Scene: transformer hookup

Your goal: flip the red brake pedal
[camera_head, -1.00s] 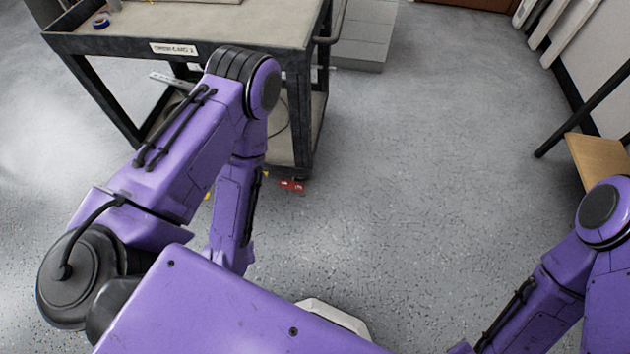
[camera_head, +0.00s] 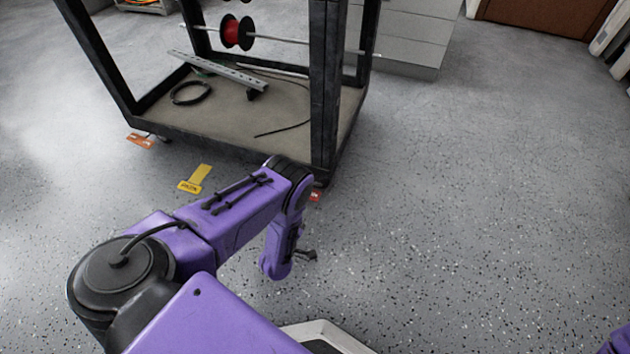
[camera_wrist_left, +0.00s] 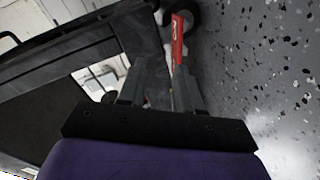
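A red brake pedal (camera_head: 315,196) shows at the foot of the cart's near right corner, partly hidden behind my left arm. In the left wrist view the red pedal (camera_wrist_left: 177,40) with white lettering sits by a dark caster wheel, just beyond the tip of the right-hand finger. My left gripper (camera_wrist_left: 160,70) is open, its two fingers apart with nothing seen held between them. In the head view my left gripper (camera_head: 308,255) is small and low, in front of that corner. I cannot tell whether a finger touches the pedal. My right gripper is out of view.
The dark cart frame (camera_head: 325,90) carries a red spool (camera_head: 234,32) and a lower shelf (camera_head: 235,115) with a metal strip and black cable. An orange-red pedal (camera_head: 142,140) and a yellow tag-like piece (camera_head: 196,179) lie near the floor. Floor to the right is clear.

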